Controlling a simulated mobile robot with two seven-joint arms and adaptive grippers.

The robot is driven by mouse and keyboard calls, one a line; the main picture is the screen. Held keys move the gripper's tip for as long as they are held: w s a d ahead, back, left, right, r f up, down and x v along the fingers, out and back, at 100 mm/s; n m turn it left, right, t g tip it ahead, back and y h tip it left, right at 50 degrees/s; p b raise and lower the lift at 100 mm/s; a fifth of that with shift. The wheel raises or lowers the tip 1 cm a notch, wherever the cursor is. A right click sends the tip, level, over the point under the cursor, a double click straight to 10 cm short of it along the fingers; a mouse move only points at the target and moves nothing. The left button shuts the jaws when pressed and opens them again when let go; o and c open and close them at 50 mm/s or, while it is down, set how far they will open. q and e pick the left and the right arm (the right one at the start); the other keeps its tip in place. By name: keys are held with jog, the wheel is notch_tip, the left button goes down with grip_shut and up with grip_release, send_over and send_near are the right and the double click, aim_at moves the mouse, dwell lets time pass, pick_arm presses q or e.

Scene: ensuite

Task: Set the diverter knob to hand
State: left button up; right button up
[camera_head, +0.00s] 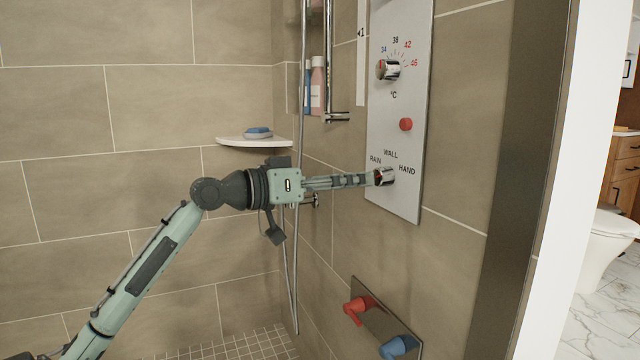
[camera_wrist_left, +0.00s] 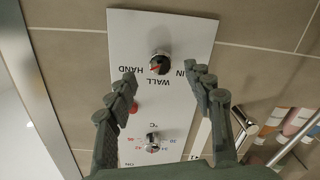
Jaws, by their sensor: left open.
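The diverter knob (camera_head: 385,176) is a chrome knob low on the white shower panel (camera_head: 408,198), with RAIN, WALL and HAND printed around it. It also shows in the left wrist view (camera_wrist_left: 160,62), where the panel is upside down. Its red mark there seems to point between WALL and HAND; I cannot tell exactly. My left gripper (camera_head: 368,180) is open, its fingers reaching toward the knob from the left. In the wrist view, the fingertips of my left gripper (camera_wrist_left: 159,72) lie on either side of the knob, with visible gaps. My right gripper is not in view.
Above the knob are a red button (camera_head: 406,124) and the temperature knob (camera_head: 388,70). Red (camera_head: 358,309) and blue (camera_head: 398,347) handles stick out below. A corner shelf (camera_head: 254,143), hose and bottles (camera_head: 317,88) are near the arm. The panel's right side is clear.

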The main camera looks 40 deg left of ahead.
pick_arm(q)
jog(key=v, duration=0.7)
jog(key=shift+f, duration=0.1)
dwell(0.4)
